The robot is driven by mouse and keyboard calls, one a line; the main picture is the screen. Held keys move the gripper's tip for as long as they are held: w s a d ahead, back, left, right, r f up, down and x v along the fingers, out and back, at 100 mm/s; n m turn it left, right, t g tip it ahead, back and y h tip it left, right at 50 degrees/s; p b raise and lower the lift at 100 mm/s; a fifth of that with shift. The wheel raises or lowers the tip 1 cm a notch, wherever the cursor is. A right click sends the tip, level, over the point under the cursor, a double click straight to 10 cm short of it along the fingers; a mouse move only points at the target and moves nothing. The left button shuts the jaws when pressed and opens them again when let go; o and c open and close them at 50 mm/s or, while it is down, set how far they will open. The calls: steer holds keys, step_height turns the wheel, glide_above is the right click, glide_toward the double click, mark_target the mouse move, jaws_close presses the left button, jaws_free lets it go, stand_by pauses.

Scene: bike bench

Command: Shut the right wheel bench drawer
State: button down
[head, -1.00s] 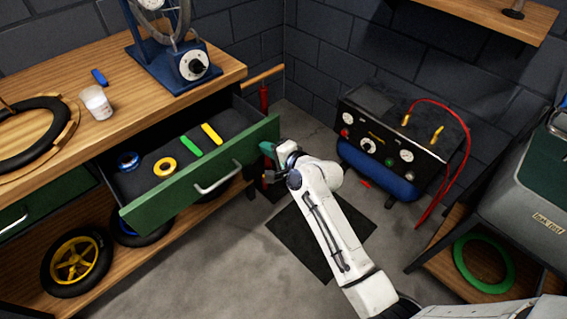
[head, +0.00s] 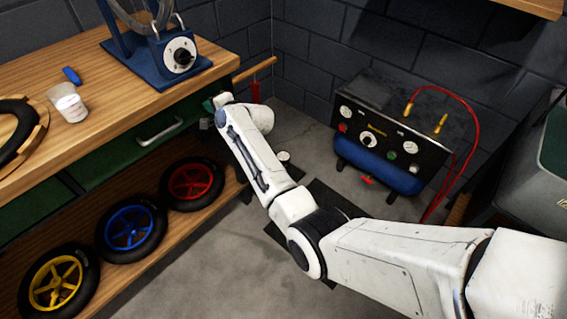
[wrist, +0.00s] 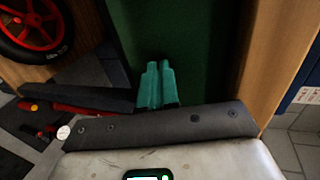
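The right wheel bench drawer shows its green front (head: 118,163) under the wooden bench top, with a pale bar handle (head: 160,131). The front looks flush, or nearly flush, with the bench; the drawer's inside is out of sight. In the wrist view the green front (wrist: 185,35) fills the upper middle. My gripper (wrist: 157,68) has its teal fingers together, pointing at the front with nothing between them. I cannot tell whether the tips touch it.
Three wheels, yellow (head: 56,285), blue (head: 130,227) and red (head: 192,184), stand on the lower shelf. A blue truing stand (head: 165,60) and a white cup (head: 68,103) are on the bench top (head: 110,110). A black and blue compressor (head: 385,150) stands at the back wall.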

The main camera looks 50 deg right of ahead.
steer(key=shift+w+a+r, duration=0.1)
steer(key=shift+w+r, duration=0.15)
steer(key=shift+w, duration=0.55)
